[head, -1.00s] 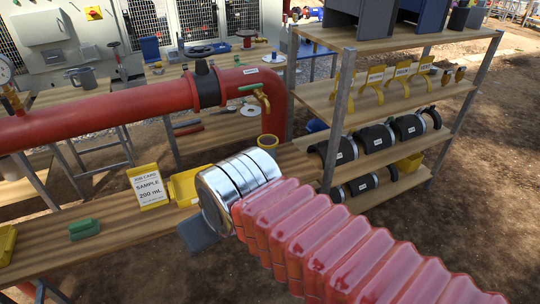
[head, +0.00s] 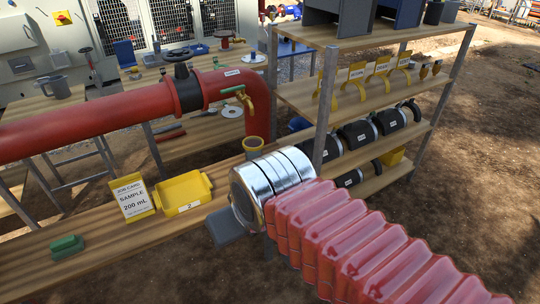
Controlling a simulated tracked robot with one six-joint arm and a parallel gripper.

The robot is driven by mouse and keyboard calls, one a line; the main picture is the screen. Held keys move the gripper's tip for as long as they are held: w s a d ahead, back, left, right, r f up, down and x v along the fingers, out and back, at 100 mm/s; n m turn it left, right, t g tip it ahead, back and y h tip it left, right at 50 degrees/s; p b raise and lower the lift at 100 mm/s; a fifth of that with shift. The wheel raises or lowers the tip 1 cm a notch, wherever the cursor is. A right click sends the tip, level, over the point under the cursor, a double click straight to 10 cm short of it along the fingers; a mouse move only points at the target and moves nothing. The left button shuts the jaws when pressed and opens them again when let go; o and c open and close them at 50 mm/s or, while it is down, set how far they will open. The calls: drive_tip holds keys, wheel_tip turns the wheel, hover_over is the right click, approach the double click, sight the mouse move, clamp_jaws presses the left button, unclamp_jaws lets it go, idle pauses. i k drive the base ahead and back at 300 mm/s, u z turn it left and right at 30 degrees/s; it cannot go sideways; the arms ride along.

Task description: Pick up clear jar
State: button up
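I cannot make out a clear jar in the head view. My gripper (head: 224,228) shows only as a dark grey part beyond the silver wrist on my red-sleeved arm. It hangs by the front edge of the wooden bench (head: 110,243), and its fingers cannot be told apart. A yellow tray (head: 184,191) marked 2 sits on the bench, left of my wrist. A job card (head: 132,198) reading "SAMPLE 200 mL" stands beside the tray. My wrist and arm hide part of the bench's right end.
A green-topped block (head: 67,247) lies on the bench. A red pipe (head: 100,119) with a brass tap (head: 244,101) crosses behind, above a yellow-rimmed cup (head: 253,144). A metal-post shelf rack (head: 322,110) stands to the right. Dirt ground is open at far right.

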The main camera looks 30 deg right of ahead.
sight(254, 153)
drive_tip(key=z, duration=0.1)
drive_tip(key=i, duration=1.5)
